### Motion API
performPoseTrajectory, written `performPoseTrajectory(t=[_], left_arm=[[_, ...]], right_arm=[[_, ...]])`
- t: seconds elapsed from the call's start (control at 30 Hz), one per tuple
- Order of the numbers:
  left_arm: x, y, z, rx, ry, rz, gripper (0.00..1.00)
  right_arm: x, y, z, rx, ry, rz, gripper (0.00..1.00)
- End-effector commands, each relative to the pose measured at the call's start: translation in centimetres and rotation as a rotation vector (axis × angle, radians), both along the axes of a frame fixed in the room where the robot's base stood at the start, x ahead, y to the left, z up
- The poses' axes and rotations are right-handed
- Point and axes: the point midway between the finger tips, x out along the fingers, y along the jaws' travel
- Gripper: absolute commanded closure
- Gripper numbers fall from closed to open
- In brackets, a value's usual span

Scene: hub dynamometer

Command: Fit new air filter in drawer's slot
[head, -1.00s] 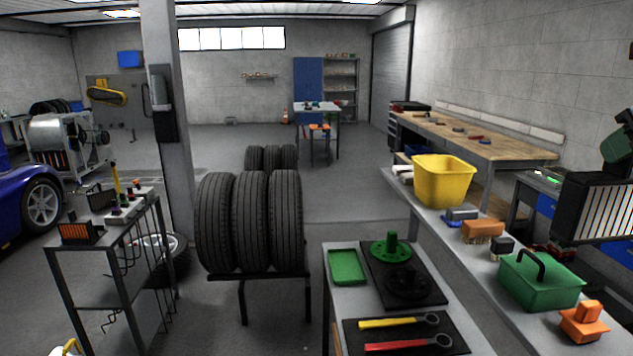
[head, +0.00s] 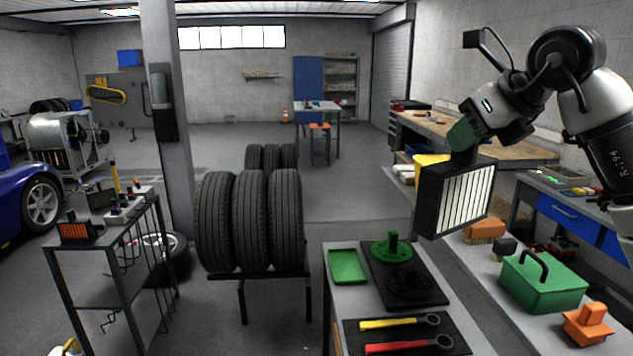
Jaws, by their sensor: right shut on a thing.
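A black-framed air filter with white pleats (head: 466,200) hangs in the air at the right of the head view, above the grey bench. My right gripper (head: 464,150) is shut on its top edge. The filter is upright, its pleated face turned towards me and to the right. It hides most of the yellow bin (head: 430,158). Which drawer has the slot I cannot tell; a blue drawer front (head: 567,212) shows in the workbench at the right. My left gripper is not in view.
On the grey bench below the filter are a brush (head: 486,231), a green toolbox (head: 543,281) and an orange handled block (head: 588,324). A cart with a green tray (head: 347,266) and wrenches stands in front. A tyre rack (head: 262,274) is left of it. Floor beyond is open.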

Motion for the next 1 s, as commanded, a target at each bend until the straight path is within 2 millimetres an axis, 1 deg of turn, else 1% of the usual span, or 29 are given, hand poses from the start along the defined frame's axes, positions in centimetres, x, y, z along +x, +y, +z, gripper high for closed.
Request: performPoseTrajectory(t=[0.03,0.1,0.27,0.37,0.47,0.6,0.67,0.8,0.87,1.0], left_arm=[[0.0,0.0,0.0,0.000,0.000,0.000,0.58],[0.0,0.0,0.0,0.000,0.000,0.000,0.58],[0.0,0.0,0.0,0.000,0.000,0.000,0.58],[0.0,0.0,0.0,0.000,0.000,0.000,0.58],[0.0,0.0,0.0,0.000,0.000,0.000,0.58],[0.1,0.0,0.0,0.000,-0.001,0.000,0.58],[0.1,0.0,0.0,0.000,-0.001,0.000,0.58],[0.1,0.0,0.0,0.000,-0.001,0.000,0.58],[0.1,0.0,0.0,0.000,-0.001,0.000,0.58],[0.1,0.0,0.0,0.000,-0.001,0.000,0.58]], right_arm=[[0.0,1.1,-0.1,0.001,0.000,0.022,1.00],[0.2,0.8,-1.5,0.002,0.002,0.030,1.00],[0.3,1.2,-4.4,0.002,0.004,0.069,1.00],[0.3,1.5,-6.8,0.002,0.005,0.099,1.00],[0.1,1.9,-9.8,0.003,0.006,0.135,1.00],[-0.7,2.3,-14.8,0.003,0.008,0.194,1.00],[-1.2,2.4,-17.0,0.004,0.007,0.220,1.00],[-3.0,2.6,-21.8,0.004,0.006,0.270,1.00],[-3.9,2.6,-23.7,0.003,0.006,0.291,1.00],[-6.5,2.5,-28.0,0.004,0.005,0.329,1.00]])
